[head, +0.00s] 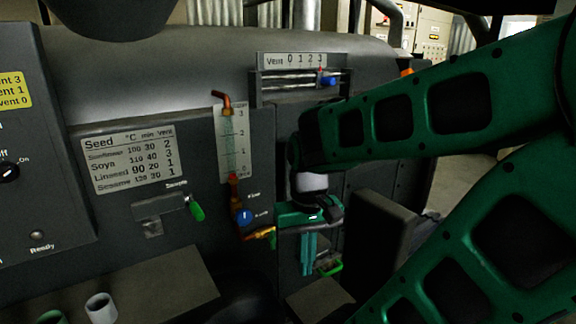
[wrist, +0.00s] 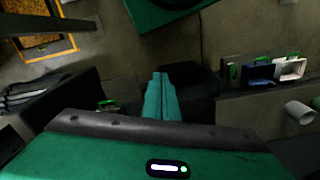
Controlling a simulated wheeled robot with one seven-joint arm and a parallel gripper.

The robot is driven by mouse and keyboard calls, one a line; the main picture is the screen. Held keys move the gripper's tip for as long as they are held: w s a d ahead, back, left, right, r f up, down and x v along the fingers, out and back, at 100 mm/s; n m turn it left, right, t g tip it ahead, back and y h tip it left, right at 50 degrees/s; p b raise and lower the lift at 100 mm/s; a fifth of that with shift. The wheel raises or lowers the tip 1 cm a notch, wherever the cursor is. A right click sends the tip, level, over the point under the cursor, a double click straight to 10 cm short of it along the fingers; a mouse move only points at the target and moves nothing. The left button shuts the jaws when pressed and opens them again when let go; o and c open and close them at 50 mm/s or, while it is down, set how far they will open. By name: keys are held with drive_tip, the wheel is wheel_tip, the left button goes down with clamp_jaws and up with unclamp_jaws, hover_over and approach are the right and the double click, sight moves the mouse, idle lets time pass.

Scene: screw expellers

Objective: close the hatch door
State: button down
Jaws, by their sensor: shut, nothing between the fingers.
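My gripper (head: 309,268) hangs in front of the dark machine in the head view, its teal fingers pointing down and pressed together. They also show shut and empty in the wrist view (wrist: 160,82). A dark panel (head: 388,232) stands out from the machine front just right of my gripper; it looks like the hatch door, standing open, but my arm covers part of that area. A green handle (head: 330,267) sits low, right beside the fingertips. I cannot tell whether the fingers touch anything.
A sight glass (head: 230,140), a blue-knobbed valve (head: 243,216) and a green-handled lever (head: 196,211) are left of my gripper. The vent slider (head: 300,80) is above. Floor shows at the right.

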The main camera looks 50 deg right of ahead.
drive_tip(key=w+d+r+m+t+h, duration=0.3)
drive_tip(key=w+d+r+m, duration=0.35)
drive_tip(key=w+d, duration=0.3)
drive_tip(key=w+d+r+m+t+h, duration=0.2)
drive_tip(key=w+d+r+m, duration=0.3)
drive_tip(key=w+d+r, duration=0.5)
drive_tip(key=w+r+x, duration=0.1)
drive_tip(key=w+x, duration=0.1)
drive_tip(key=x, duration=1)
drive_tip(key=shift+w+f, duration=0.15)
drive_tip(key=shift+w, duration=0.05)
drive_tip(key=shift+d, duration=0.1)
